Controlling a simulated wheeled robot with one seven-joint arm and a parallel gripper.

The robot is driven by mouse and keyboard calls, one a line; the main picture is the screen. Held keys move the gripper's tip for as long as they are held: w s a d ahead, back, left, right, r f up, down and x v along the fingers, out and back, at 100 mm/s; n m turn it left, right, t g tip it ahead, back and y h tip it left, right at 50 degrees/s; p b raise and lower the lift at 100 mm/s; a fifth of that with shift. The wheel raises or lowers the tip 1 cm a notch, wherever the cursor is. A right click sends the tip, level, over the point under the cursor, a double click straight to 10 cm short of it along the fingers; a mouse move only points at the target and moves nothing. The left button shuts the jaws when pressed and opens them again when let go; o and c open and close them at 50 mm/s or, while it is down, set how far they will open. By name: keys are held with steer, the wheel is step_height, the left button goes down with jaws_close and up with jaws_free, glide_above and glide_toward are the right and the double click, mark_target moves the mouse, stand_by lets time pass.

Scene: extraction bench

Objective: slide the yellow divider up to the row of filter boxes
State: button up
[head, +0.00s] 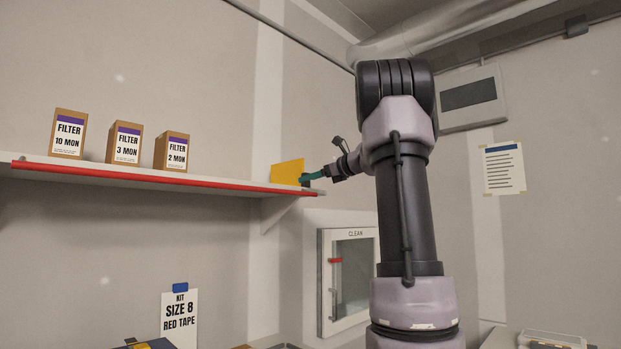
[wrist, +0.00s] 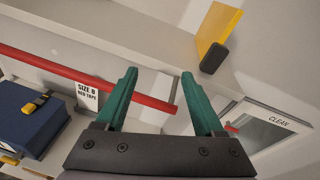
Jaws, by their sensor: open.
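The yellow divider (head: 287,172) stands near the right end of the shelf (head: 225,182). The wrist view shows the divider (wrist: 217,27) at upper right, with a dark block (wrist: 214,58) at its lower near edge. Three brown filter boxes stand in a row farther left: 10 MON (head: 69,134), 3 MON (head: 125,143) and 2 MON (head: 172,151). A wide gap separates them from the divider. My gripper (head: 312,177) is just right of the divider. In the wrist view my gripper (wrist: 159,75) has its green fingers apart and empty, with the divider beyond the right finger.
The shelf has a red front edge (wrist: 60,68). Its surface between the 2 MON box and the divider is clear. Below are a cabinet marked CLEAN (head: 348,280), a SIZE 8 RED TAPE card (head: 179,318) and a blue case (wrist: 32,125).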

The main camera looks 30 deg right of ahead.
steer(key=w+d+r+m+t, duration=0.2)
steer(key=w+d+r+m, duration=0.15)
steer(key=d, duration=0.45)
steer(key=x, duration=1.1)
steer(key=shift+w+d+f, duration=0.1)
steer(key=shift+w+f, duration=0.2)
steer(key=shift+w, duration=0.05)
steer(key=shift+c, duration=0.3)
jaws_close()
